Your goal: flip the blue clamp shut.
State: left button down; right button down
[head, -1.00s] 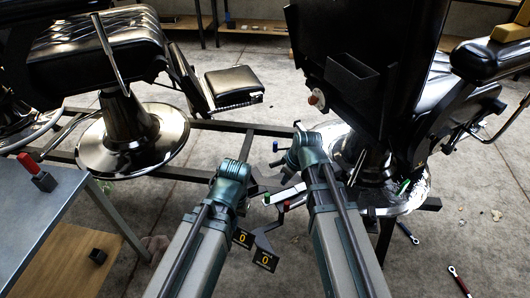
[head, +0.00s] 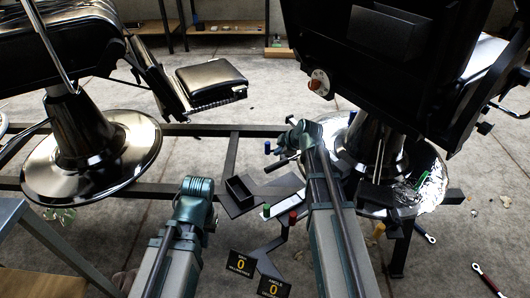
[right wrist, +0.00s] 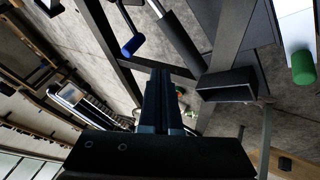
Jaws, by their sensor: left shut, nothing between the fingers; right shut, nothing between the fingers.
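The blue clamp handle (head: 267,147) shows in the head view as a small blue tip just left of my right arm's end. In the right wrist view, a blue grip (right wrist: 132,45) sits on the end of a dark lever, above and left of my fingers. My right gripper (right wrist: 166,75) is shut and empty, with a gap in the picture between its tips and the blue grip. My left gripper (head: 196,190) is at the end of the left arm, well left of and nearer than the clamp. Its fingers are mostly hidden. The clamp's base is hard to make out.
A dark open tray (head: 239,205), green (head: 266,210) and red (head: 293,217) handles and number plates (head: 241,263) lie between my arms. A green handle (right wrist: 303,67) also shows at right in the wrist view. Barber chair bases (head: 105,150) stand on both sides, joined by floor rails.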

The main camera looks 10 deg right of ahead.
aim_at(269, 150)
dwell(0.3)
jog(key=w+f+b, duration=0.2)
jog(key=w, duration=0.1)
jog(key=w+f+b, duration=0.3)
jog(key=w+a+f+b, duration=0.1)
jog(key=w+f+b, duration=0.1)
jog(key=f+b, duration=0.1)
jog(key=shift+w, duration=0.7)
